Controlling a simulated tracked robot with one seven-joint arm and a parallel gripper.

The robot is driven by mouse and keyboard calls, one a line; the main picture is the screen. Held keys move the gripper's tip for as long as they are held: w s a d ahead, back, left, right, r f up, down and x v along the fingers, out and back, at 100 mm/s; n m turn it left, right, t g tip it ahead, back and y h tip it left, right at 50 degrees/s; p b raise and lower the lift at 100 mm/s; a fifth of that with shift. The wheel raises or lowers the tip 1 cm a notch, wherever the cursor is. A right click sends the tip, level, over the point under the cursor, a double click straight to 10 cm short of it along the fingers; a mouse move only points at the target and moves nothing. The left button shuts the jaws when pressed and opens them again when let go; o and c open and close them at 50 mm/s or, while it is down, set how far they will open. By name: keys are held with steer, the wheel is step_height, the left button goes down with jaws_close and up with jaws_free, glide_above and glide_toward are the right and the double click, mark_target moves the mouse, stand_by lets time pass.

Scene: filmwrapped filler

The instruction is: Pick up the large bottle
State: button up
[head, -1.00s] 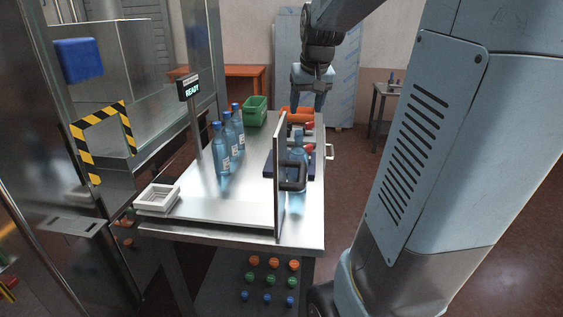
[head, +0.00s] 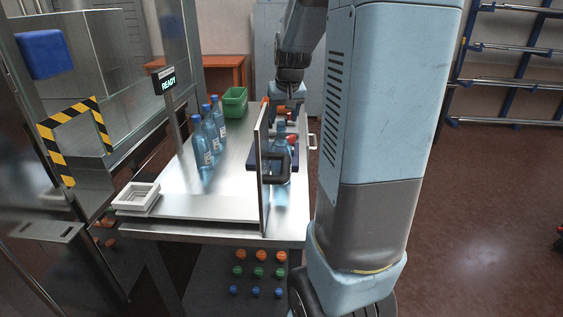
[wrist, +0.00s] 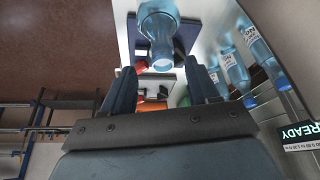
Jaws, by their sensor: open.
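A blue bottle (head: 281,168) stands upright on the table to the right of the upright panel. Three similar blue bottles (head: 203,146) stand in a row left of the panel. Which bottle is the largest is hard to tell. My gripper (head: 289,103) is behind the right-hand bottle, partly hidden by the panel and my arm. In the wrist view my gripper (wrist: 160,82) is open and empty, and a bottle (wrist: 159,35) lies ahead, roughly centred between the fingers and apart from them.
A green crate (head: 235,103), a white tray (head: 137,197) and a READY sign (head: 164,80) stand left.

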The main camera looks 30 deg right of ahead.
mark_target(282, 122)
steer(key=x, duration=0.5)
steer(key=shift+s+a+f, duration=0.1)
steer(key=shift+a, duration=0.15)
jaws_close()
stand_by(0.4)
stand_by(0.8)
